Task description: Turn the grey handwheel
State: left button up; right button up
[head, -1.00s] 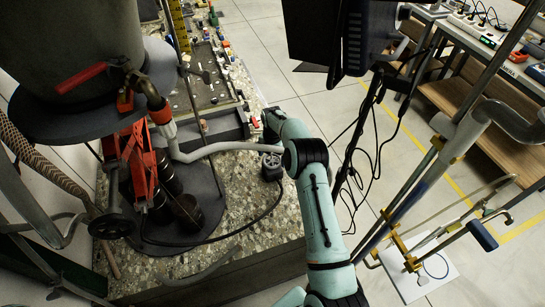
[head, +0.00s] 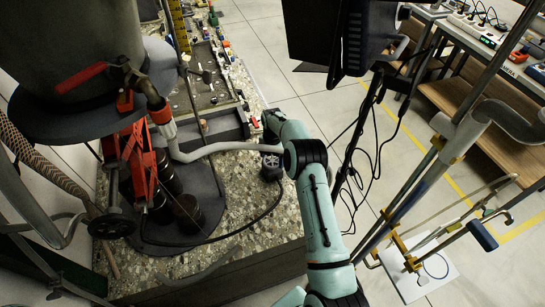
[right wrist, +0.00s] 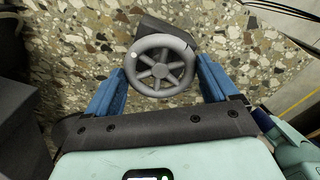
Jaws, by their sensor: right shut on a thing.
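The grey handwheel (right wrist: 160,71) has spokes, a round hub and a small pale dot on its upper left rim. It sits on a dark body above speckled stone. In the right wrist view my right gripper (right wrist: 161,67) has its blue fingers on opposite sides of the rim, shut on the wheel. In the head view the small handwheel (head: 270,160) shows just left of my right arm's dark joint; the fingers cannot be made out there. My left gripper is not in view.
A pale grey hose (head: 215,148) runs close left of the wheel. A black cable (head: 262,215) curves below it across the speckled slab (head: 275,230). A large tank (head: 70,40) with a red lever (head: 80,77) stands left. A dark monitor (head: 318,35) is above the arm.

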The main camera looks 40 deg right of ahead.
aim_at(272, 160)
jog(key=m, duration=0.5)
jog(key=shift+m, duration=0.4)
jog(key=m, duration=0.5)
jog(key=shift+m, duration=0.3)
jog(key=m, duration=1.1)
jog(key=shift+m, duration=0.3)
jog(key=o, duration=0.8)
jog(key=shift+r, duration=0.1)
notch_tip(272, 160, up, 13)
jog(key=shift+r, duration=0.15)
